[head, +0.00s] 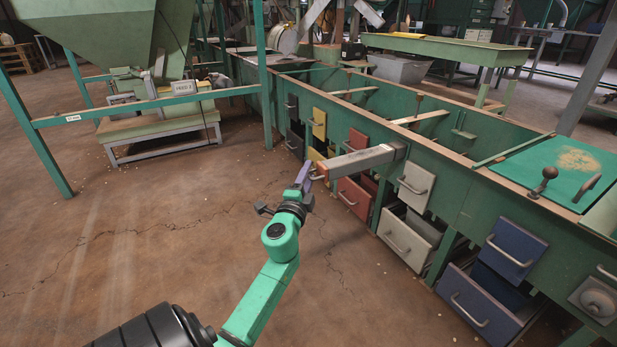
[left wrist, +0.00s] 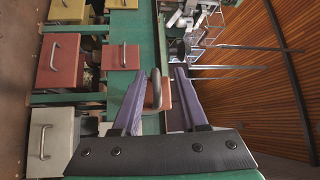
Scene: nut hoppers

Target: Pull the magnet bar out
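The magnet bar (head: 360,161) is a long grey bar that sticks out from the side of the green bench. Its outer end has a small orange-red plate with a metal handle (head: 318,176). My left gripper (head: 305,173) is at this handle, with its arm coming up from the bottom. In the left wrist view the handle (left wrist: 155,89) stands between the two purple fingers (left wrist: 158,98), which are spread apart with gaps beside it. The orange-red end plate (left wrist: 165,103) shows behind the handle. My right gripper is in neither view.
The green bench (head: 455,190) runs diagonally, with red (head: 354,198), white (head: 416,186), yellow and blue (head: 515,249) drawers along its side. A green hopper frame (head: 150,107) stands at the left. The cracked brown floor (head: 150,230) in front is open.

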